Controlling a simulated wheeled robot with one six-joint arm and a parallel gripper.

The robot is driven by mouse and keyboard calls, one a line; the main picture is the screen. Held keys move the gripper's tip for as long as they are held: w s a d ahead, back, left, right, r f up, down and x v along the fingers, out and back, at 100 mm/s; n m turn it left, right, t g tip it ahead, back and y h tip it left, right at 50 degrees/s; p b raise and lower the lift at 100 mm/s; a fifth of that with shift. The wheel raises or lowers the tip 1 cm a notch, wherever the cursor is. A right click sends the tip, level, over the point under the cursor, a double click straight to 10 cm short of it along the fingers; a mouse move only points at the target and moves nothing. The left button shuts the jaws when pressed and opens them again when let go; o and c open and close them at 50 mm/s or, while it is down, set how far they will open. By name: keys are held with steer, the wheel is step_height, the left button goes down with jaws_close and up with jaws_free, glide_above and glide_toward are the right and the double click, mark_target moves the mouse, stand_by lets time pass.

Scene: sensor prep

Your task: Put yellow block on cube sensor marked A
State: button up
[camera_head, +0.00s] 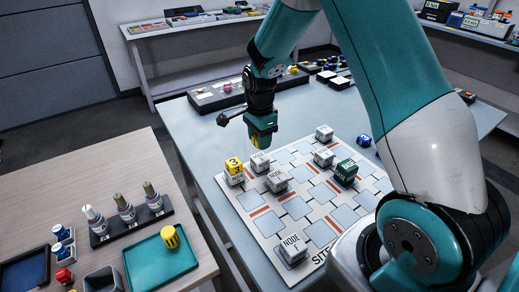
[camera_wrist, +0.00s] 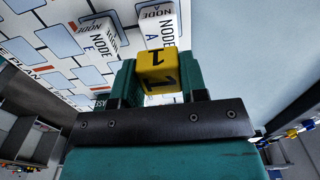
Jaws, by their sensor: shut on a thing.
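My gripper (camera_head: 262,128) is shut on a yellow block (camera_head: 256,141); in the wrist view the block (camera_wrist: 157,68) shows a "1" between the teal fingers. The white cube sensor marked A (camera_wrist: 157,27) stands just beyond the held block in the wrist view. In the head view a white cube (camera_head: 260,163) stands just below the gripper and looks like the same one, though its label is too small to read. A gap shows between block and cube there.
Beside that cube, another yellow block (camera_head: 234,165) marked "2" sits on a white cube. More white cubes, such as NODE F (camera_head: 292,248), and a dark green cube (camera_head: 345,172) stand on the board (camera_head: 268,222). A teal tray (camera_head: 150,262) lies on the left table.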

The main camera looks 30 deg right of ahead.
mark_target(260, 157)
steer(key=shift+f, duration=2.3)
steer(key=shift+f, duration=0.2)
steer(key=o, duration=0.9)
steer(key=shift+r, duration=0.1)
